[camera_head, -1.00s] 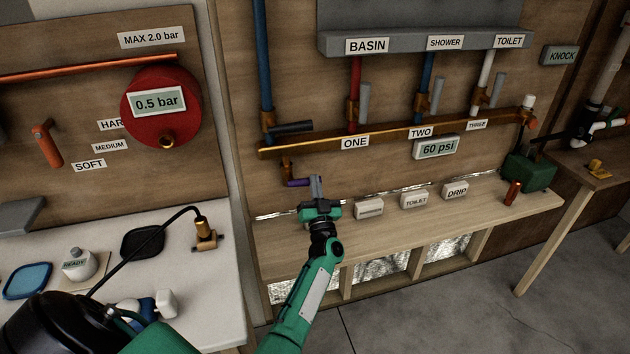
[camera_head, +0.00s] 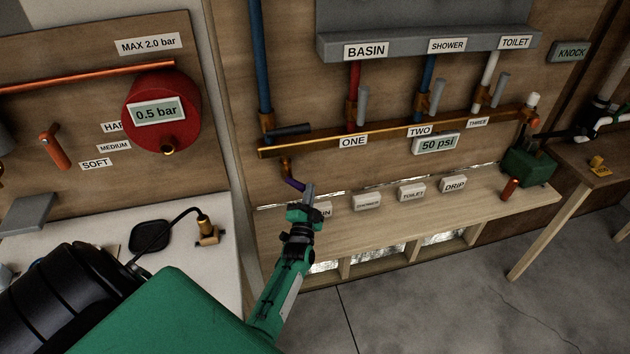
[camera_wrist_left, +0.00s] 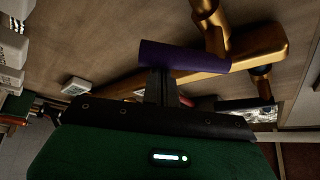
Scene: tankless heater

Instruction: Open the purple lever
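The purple lever (camera_head: 293,184) hangs from a short copper valve below the left end of the brass manifold (camera_head: 325,143) and slopes down to the right. In the left wrist view the purple lever (camera_wrist_left: 185,56) lies across the fingertips. My left gripper (camera_head: 309,188) is at the lever's lower right end, with its fingers together. In the left wrist view the narrow fingers (camera_wrist_left: 161,72) meet the lever's lower edge and appear to touch it, not grip around it. The gauge (camera_head: 435,145) reads 50 psi. My right gripper is out of view.
A wooden bench (camera_head: 390,220) below the manifold carries several labelled white blocks, one partly hidden behind my left gripper. A green box (camera_head: 530,166) stands at its right end. A white-topped table (camera_head: 190,262) with a black pad is at left.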

